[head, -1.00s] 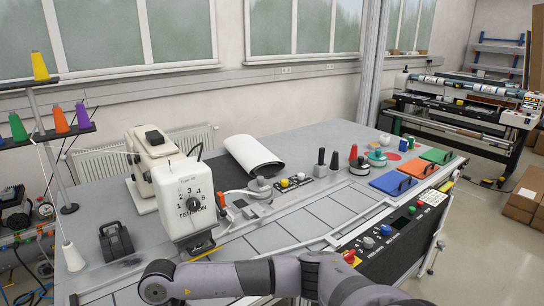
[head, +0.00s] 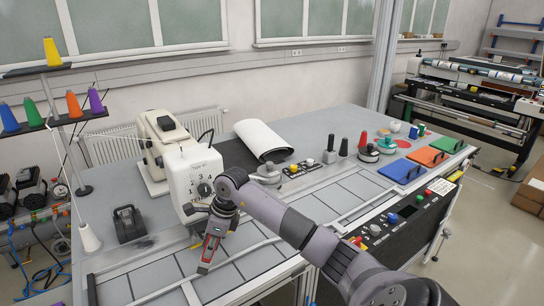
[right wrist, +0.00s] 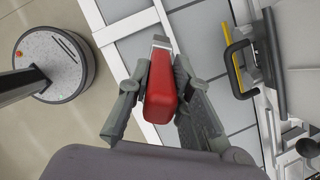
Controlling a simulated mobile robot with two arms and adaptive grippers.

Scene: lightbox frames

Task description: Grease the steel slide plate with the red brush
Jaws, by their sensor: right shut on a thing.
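The red brush (right wrist: 161,88) is in my right gripper, its red handle between the two fingers and a pale metal end pointing away from my wrist. In the head view my right gripper (head: 212,244) hangs over the front of the table, just in front of the white sewing machine (head: 190,178), with the red of the brush (head: 210,247) at its fingers. I take the grey metal strip (head: 115,257) left of the gripper, with a dark smear on it, for the steel slide plate. The brush looks apart from it. My left gripper is not in view.
A black handled block (head: 129,224) stands behind the strip. A yellow strip (right wrist: 234,70) and black handle lie right of the brush in the wrist view. Pale rails (head: 235,257) cross the tiled table front. A black button panel (head: 408,216) is at the right.

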